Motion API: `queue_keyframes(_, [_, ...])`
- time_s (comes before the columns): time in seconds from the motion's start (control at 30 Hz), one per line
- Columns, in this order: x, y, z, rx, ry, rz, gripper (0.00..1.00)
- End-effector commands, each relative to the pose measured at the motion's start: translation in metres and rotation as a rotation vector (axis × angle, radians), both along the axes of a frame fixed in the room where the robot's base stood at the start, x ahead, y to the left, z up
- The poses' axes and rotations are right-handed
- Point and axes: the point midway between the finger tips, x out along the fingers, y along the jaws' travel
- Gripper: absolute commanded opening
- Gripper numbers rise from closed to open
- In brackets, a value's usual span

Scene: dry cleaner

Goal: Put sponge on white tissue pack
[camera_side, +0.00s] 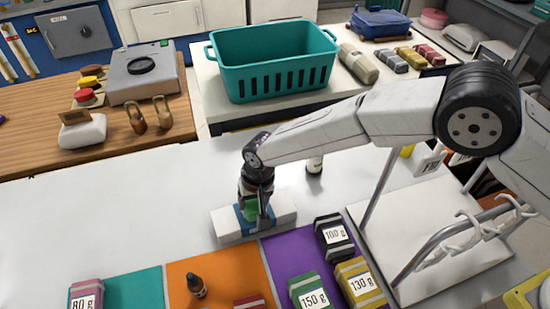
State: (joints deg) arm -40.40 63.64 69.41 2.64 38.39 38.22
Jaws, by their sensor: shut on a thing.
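My gripper (260,206) points down at the middle of the white work surface. It is shut on a small green piece, which looks like the sponge (250,211); the fingers hide much of it. Directly below is a long white block with a blue band, which looks like the white tissue pack (284,212). It lies flat, and the sponge overlaps its blue middle in the side view. I cannot tell whether the sponge touches the pack.
Labelled weight packs, including a black one (334,237) and a yellow one (359,284), stand on coloured mats at the front. A white rack (430,240) stands right. A teal basket (272,62) is behind. The white surface at left is clear.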

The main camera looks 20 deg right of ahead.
Motion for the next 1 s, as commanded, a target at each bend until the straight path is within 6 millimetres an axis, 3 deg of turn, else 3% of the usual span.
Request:
queue_keyframes(0.47, [0.0002, 0.0003, -0.0083, 0.002, -0.002, 0.000, 0.12])
queue_keyframes(0.5, [0.0002, 0.0003, -0.0088, 0.002, -0.002, 0.000, 0.69])
queue_keyframes(0.6, [0.0002, 0.0004, -0.0084, 0.002, -0.002, 0.000, 1.00])
queue_keyframes(1.0, [0.0001, 0.0002, -0.0046, 0.002, -0.002, 0.000, 1.00])
